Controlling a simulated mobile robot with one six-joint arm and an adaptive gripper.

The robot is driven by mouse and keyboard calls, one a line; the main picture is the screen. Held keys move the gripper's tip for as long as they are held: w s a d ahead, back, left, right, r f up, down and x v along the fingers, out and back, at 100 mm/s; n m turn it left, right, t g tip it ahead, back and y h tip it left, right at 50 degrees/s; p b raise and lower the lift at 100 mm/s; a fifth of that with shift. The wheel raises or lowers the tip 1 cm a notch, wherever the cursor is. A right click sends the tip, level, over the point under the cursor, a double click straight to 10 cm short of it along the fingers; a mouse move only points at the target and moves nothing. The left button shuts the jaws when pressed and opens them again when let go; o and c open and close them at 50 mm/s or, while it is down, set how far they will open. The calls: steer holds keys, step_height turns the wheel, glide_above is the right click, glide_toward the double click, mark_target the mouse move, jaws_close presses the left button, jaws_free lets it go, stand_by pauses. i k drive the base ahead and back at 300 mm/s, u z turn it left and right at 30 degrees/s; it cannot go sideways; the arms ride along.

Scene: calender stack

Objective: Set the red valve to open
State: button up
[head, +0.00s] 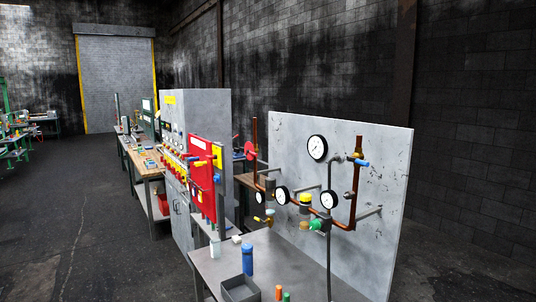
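A round red valve handle (250,151) sits at the left end of the copper piping, near the left edge of the upright grey panel (380,140). It is small and seen at an angle, so I cannot tell whether it is open or closed. My gripper is not in view, and nothing is seen touching the valve.
The panel also carries several gauges (317,148), a yellow knob (305,198), a green knob (318,225) and a blue handle (361,163). A grey table (212,270) in front holds a blue bottle (247,259) and an open grey bin (240,291). A red board (203,165) stands left.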

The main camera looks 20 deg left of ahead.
mark_target(250, 151)
steer(key=u, duration=0.2)
steer(key=i, duration=0.95)
steer(key=u, duration=0.45)
